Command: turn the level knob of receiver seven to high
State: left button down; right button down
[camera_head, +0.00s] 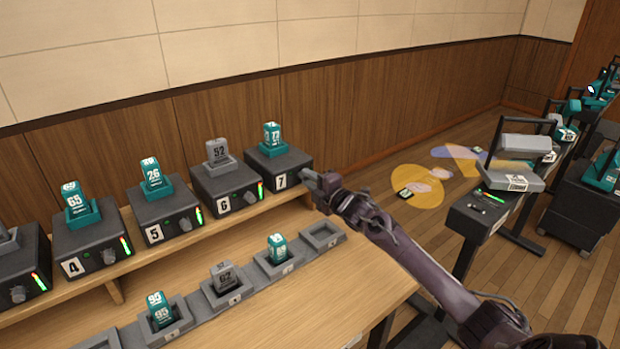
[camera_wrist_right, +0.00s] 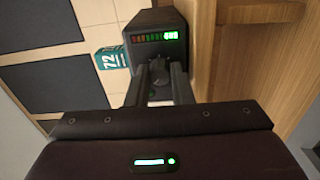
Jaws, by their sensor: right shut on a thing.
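Receiver seven (camera_head: 277,161) is a dark box at the right end of the raised shelf, with a "7" label and a teal pack marked 72 (camera_head: 271,136) on top. My right gripper (camera_head: 318,185) is at its front face, at the knob side. In the right wrist view, the fingers (camera_wrist_right: 161,75) are shut on the dark level knob (camera_wrist_right: 160,62). The level bar (camera_wrist_right: 157,37) beside it shows dim red and orange segments and a few lit green ones at one end. In the head view my arm hides the knob. My left gripper is not in view.
Receivers six (camera_head: 225,186), five (camera_head: 165,212) and four (camera_head: 92,242) stand to the left on the same shelf. Below, a row of grey cradles (camera_head: 322,236) holds several packs.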

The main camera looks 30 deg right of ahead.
jog(key=m+p, duration=0.3)
jog(key=m, duration=0.6)
jog(key=m+p, duration=0.3)
jog(key=m, duration=0.6)
jog(key=shift+a+f, duration=0.15)
jog(key=shift+a, duration=0.05)
jog(key=m+p, duration=0.2)
jog(key=m, duration=0.3)
jog(key=m+p, duration=0.1)
jog(key=m, duration=0.3)
jog(key=shift+m+p, duration=0.3)
jog(key=m+p, duration=0.1)
jog(key=m, duration=0.3)
jog(key=shift+a, duration=0.1)
jog(key=shift+m+p, duration=0.8)
jog(key=shift+m, duration=1.3)
jog(key=shift+s, duration=0.1)
